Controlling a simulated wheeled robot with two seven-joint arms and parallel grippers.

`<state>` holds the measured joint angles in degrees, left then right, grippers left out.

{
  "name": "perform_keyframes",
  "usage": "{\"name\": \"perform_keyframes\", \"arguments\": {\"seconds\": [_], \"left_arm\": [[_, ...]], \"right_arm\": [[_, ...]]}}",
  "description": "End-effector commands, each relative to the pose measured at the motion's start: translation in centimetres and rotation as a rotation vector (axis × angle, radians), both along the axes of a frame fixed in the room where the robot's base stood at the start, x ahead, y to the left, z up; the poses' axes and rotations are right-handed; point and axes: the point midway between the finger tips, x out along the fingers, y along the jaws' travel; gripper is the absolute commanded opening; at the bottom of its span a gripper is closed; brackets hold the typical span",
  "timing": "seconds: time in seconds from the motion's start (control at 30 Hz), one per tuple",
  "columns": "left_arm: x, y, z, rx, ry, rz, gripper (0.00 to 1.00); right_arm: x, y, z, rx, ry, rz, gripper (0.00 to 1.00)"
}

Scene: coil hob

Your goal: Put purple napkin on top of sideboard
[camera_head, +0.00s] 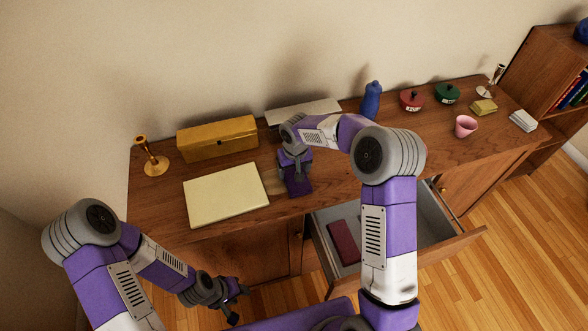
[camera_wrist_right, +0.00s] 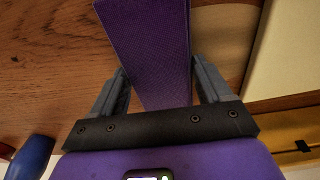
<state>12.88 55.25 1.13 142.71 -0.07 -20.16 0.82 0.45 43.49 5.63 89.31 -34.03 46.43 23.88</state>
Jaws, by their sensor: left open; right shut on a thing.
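The purple napkin (camera_head: 299,187) is folded into a narrow block and sits at the front middle of the sideboard (camera_head: 170,208), by the yellow board. I cannot tell whether it touches the wood. My right gripper (camera_head: 294,168) is shut on it from above. In the right wrist view the napkin (camera_wrist_right: 150,45) lies between the two grey fingers (camera_wrist_right: 158,92), with the sideboard's wood (camera_wrist_right: 50,50) behind it. My left gripper (camera_head: 240,303) is open and empty, low in front of the sideboard.
A pale yellow board (camera_head: 226,194) and a yellow box (camera_head: 217,139) stand left of the napkin. A blue bottle (camera_head: 371,100) and a pink cup (camera_head: 465,126) stand to the right. An open drawer (camera_head: 450,247) below holds a dark red item (camera_head: 344,243).

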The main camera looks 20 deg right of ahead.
Motion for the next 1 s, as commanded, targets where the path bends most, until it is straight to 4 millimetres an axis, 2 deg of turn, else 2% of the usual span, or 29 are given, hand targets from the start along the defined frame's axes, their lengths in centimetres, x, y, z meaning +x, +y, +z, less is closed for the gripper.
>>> {"name": "perform_keyframes", "arguments": {"seconds": [0.03, 0.07, 0.2, 0.43, 0.57, 1.0], "left_arm": [[0.0, 0.0, -0.3, 0.0, 0.0, 0.0, 0.43], [0.0, 0.0, -0.2, 0.0, 0.0, 0.0, 0.43], [0.0, 0.0, -0.1, 0.0, 0.0, 0.0, 0.43], [0.0, 0.0, -0.1, 0.0, 0.0, 0.0, 0.43], [0.0, 0.0, 0.4, 0.0, 0.0, 0.0, 0.43], [0.0, 0.0, 2.1, 0.0, 0.0, 0.0, 0.43]], "right_arm": [[0.0, 0.0, -0.3, 0.0, 0.0, 0.0, 0.48], [0.0, 0.0, -0.3, 0.0, 0.001, 0.0, 0.81], [0.0, 0.0, -0.2, 0.0, 0.001, 0.0, 1.0], [0.0, 0.0, -0.1, 0.0, 0.001, 0.0, 1.0], [0.0, 0.0, 1.0, 0.0, -0.002, 0.0, 1.0], [-1.1, 0.0, 9.9, 0.0, -0.002, 0.001, 1.0]]}}
